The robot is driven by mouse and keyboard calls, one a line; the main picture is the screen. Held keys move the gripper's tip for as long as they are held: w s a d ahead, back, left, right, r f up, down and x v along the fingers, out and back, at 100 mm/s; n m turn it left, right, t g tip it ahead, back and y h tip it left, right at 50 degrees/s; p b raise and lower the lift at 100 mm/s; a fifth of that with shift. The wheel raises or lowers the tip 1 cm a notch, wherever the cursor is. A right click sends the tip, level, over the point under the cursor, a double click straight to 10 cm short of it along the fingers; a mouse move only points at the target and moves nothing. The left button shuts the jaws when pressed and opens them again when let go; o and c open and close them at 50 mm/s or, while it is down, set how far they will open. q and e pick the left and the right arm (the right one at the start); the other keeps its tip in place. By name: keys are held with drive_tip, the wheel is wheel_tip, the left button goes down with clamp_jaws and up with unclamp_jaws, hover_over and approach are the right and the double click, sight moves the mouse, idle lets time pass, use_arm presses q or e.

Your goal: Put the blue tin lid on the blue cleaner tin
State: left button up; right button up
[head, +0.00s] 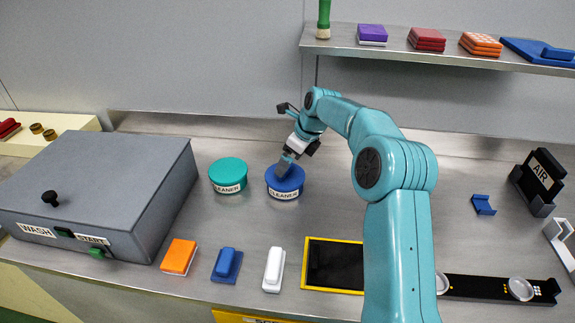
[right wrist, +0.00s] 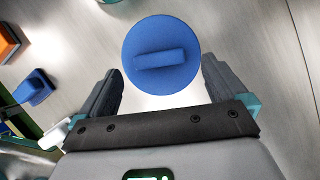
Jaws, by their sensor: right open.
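The blue cleaner tin (head: 285,190) stands upright on the steel bench, with a white CLEANER label on its front. In the right wrist view the blue tin lid (right wrist: 160,76) is a round disc with a raised bar grip, and it covers the tin's top from above. Whether it sits fully down cannot be told. My right gripper (head: 285,167) is at the top of the tin in the head view. My left gripper is not in view.
A teal cleaner tin (head: 228,178) stands just left of the blue one. A grey wash box (head: 105,180) fills the left. Orange (head: 179,256), blue (head: 227,265) and white (head: 273,270) pieces and a yellow-framed black panel (head: 334,265) lie along the front. A shelf (head: 440,56) hangs behind.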

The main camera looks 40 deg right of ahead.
drive_tip(key=a+v, duration=0.1)
drive_tip(key=v, duration=0.7)
drive_tip(key=shift+s+d+r+p, duration=0.15)
drive_tip(key=shift+d+r+p, duration=0.15)
drive_tip(key=shift+d, duration=0.25)
drive_tip(key=shift+f, duration=0.1)
